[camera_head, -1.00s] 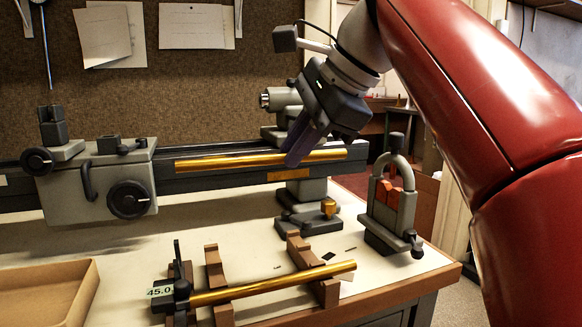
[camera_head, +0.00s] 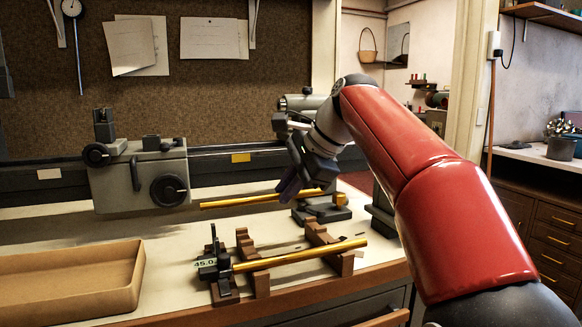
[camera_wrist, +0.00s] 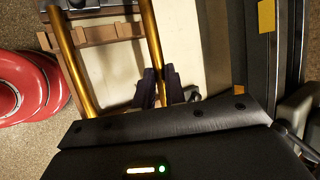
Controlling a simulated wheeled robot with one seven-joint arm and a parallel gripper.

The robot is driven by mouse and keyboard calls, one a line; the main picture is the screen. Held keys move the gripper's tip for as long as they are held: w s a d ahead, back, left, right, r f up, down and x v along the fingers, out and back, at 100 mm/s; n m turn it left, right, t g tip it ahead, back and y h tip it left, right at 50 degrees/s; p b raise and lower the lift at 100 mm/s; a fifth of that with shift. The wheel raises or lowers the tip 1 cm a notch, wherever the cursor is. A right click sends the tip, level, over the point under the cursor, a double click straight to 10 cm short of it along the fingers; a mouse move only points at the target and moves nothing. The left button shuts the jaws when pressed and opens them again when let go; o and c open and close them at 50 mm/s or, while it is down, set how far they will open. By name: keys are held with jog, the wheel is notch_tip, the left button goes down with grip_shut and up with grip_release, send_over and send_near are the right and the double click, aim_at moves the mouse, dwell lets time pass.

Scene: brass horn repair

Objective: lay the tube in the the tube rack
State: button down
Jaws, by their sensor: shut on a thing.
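My gripper (camera_head: 291,186) is shut on a long brass tube (camera_head: 250,200). The tube is roughly level, clear of the lathe behind it and above the bench, most of it sticking out to the left. In the wrist view the dark fingers (camera_wrist: 159,88) close around the held tube (camera_wrist: 150,35). The tube rack (camera_head: 259,282), with brown wooden notched supports, stands on the bench in front of and below the held tube. A second brass tube (camera_head: 300,258) lies across it, its left end at a dark clamp marked 45.0 (camera_head: 207,263). The rack also shows in the wrist view (camera_wrist: 100,33).
A grey lathe (camera_head: 140,175) with a dark bed runs along the back. An empty shallow tan tray (camera_head: 60,290) is at the front left. A dark-based stand (camera_head: 322,213) is behind the rack, near my gripper. Bare bench top lies between tray and lathe.

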notch_tip(320, 180, down, 6)
jog(key=b, duration=0.3)
jog(key=shift+w+r, duration=0.1)
jog(key=shift+r, duration=0.15)
jog(key=shift+f+b, duration=0.35)
jog(key=shift+f, duration=0.4)
dwell(0.6)
jog(key=c, duration=1.4)
grip_release()
jog(key=shift+o, duration=0.2)
jog(key=shift+d+r, duration=0.1)
